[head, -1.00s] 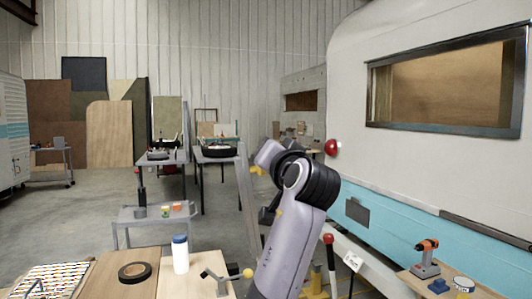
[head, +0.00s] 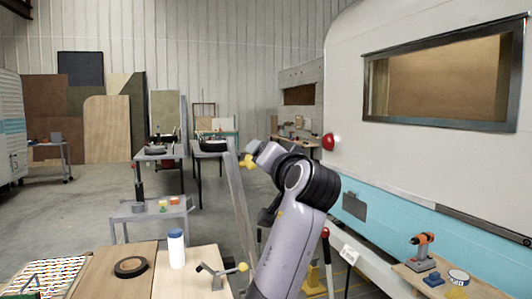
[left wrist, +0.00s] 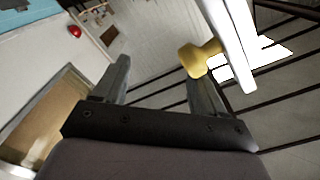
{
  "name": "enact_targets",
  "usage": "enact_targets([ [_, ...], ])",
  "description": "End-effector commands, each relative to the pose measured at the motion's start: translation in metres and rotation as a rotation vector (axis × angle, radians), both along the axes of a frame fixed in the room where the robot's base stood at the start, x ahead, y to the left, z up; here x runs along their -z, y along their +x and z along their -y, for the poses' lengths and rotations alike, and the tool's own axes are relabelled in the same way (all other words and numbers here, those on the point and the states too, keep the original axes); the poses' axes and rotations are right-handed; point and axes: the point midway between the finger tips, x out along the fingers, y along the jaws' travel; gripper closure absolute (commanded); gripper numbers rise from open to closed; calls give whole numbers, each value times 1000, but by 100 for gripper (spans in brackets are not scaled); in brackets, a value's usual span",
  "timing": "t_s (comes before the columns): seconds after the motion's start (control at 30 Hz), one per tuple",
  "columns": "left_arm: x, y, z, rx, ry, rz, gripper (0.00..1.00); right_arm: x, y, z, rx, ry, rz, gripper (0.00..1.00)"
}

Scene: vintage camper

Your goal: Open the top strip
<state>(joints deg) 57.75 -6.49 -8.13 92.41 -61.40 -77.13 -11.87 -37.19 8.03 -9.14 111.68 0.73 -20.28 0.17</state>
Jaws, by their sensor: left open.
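A long pale upright strip (head: 238,200) stands left of my left arm in the head view. A yellow knob (head: 247,162) shows by its upper part. In the left wrist view a white bar (left wrist: 232,40) carries a yellow knob (left wrist: 198,58), which looks like the same piece. My left gripper (left wrist: 156,75) is open, and nothing shows between its fingers. The knob appears just beyond the tip of its right-hand finger; I cannot tell whether they touch. In the head view my arm's wrist hides the fingers. My right gripper is not in view.
The white and blue camper (head: 430,200) fills the right, with a red lamp (head: 328,142) on it. A wooden table (head: 195,262) with a white bottle (head: 176,248) and a tape roll (head: 131,267) is at lower left. A small bench with a drill (head: 421,250) is at lower right.

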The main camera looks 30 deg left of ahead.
Motion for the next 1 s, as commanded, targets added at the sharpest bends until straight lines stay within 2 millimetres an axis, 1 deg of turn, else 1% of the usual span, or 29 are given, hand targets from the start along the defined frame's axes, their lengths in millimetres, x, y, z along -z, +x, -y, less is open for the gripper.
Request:
enact_targets([
  [0.03,13,3,0,-1,-19,-26,43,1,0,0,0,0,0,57],
  [0.27,12,3,-1,-3,-19,-26,43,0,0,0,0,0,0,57],
  [0.37,13,0,2,-1,-19,-23,43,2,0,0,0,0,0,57],
  [0.47,13,-8,12,2,-17,-20,43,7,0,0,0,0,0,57],
  [0.7,9,-35,44,9,-12,-11,43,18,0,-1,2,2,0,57],
  [0.83,5,-45,53,5,-8,-5,43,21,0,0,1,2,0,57],
  [1.0,1,-49,56,1,-4,-1,43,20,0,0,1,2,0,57],
])
